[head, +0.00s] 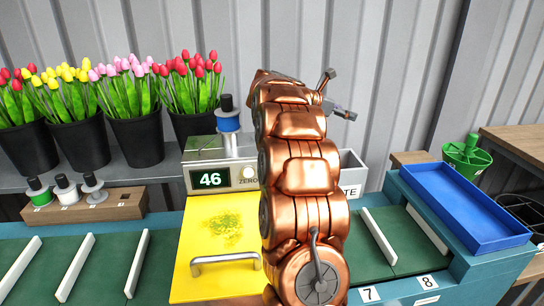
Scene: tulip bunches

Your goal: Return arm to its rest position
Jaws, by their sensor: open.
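My copper-coloured arm rises upright through the middle of the head view, in front of the scale and the bench. My gripper (339,95) shows at the top right of the arm, against the grey wall. Its two dark fingers are spread apart, with nothing seen between them. It is well above the bench and touches nothing that I can see. Part of the gripper is hidden behind the arm's upper links.
Black buckets (137,138) of tulips stand at the back left. A scale (221,177) reading 46 stands behind a yellow board (205,215) with a handle. Ribbon spools (66,190) sit on a wooden block. A blue tray (465,213) is at right. Green slots (110,262) have white dividers.

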